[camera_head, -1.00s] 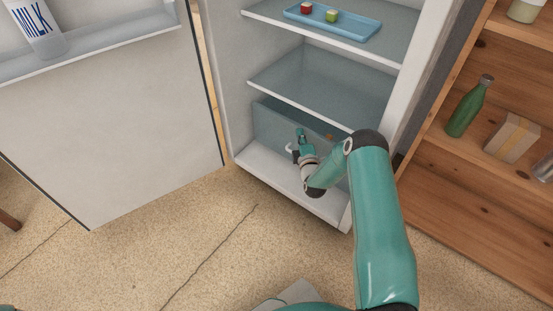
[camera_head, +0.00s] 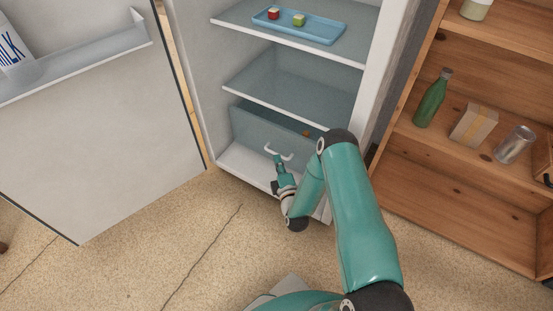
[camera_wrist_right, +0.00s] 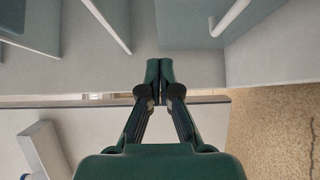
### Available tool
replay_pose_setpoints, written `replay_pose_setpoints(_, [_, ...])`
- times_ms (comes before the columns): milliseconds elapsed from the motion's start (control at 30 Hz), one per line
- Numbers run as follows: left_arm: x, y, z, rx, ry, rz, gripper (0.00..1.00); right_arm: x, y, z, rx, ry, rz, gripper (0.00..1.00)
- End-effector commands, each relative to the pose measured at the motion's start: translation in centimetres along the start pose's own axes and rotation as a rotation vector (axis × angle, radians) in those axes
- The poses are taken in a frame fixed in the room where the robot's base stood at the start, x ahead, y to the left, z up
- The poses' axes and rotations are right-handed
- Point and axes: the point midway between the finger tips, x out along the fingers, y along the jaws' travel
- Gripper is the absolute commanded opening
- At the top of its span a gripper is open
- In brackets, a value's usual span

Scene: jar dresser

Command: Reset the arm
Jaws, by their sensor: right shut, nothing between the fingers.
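My right arm (camera_head: 355,215) is green and reaches from the bottom right toward the open fridge. My right gripper (camera_head: 278,158) is at the front of the fridge's bottom drawer (camera_head: 255,128), close to its white handle (camera_head: 285,154). In the right wrist view its fingers (camera_wrist_right: 160,66) are shut together with nothing between them. The handle also shows in that view (camera_wrist_right: 230,17), to the right of the fingertips and apart from them. My left gripper is not in view.
The fridge door (camera_head: 90,150) stands open at the left, with a milk bottle (camera_head: 12,52) in its rack. A blue tray (camera_head: 318,30) with small red and green items is on an upper fridge shelf. A wooden shelf unit (camera_head: 450,205) with a green bottle (camera_head: 432,100) stands at the right.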

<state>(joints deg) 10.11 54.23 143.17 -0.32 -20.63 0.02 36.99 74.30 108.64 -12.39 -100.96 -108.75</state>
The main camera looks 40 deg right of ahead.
Motion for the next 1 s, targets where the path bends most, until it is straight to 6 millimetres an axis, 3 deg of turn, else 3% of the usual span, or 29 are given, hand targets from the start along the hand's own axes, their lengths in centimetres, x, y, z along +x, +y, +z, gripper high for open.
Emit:
replay_pose_setpoints(233, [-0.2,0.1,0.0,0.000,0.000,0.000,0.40,-0.9,0.0,-0.2,0.001,0.004,0.001,0.00])
replay_pose_setpoints(367, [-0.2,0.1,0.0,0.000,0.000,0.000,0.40,-0.4,0.9,-1.8,0.004,0.031,0.019,0.00])
replay_pose_setpoints(533, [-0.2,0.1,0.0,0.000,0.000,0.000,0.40,0.6,5.2,-6.3,0.014,0.117,0.077,0.00])
replay_pose_setpoints(633, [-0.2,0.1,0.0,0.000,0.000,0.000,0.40,-0.3,7.2,-11.2,0.046,0.221,0.010,0.00])
replay_pose_setpoints(700, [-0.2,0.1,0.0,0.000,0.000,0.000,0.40,-2.1,6.7,-14.7,0.154,0.304,-0.143,0.00])
replay_pose_setpoints(800, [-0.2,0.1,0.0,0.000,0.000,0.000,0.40,-5.9,4.8,-18.1,0.341,0.358,-0.409,0.00])
replay_pose_setpoints(867, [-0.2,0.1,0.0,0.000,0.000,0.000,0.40,-8.6,3.3,-19.3,0.457,0.351,-0.582,0.00])
replay_pose_setpoints(1000, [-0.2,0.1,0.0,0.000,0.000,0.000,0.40,-16.5,-0.1,-20.2,0.718,0.197,-1.004,0.00])
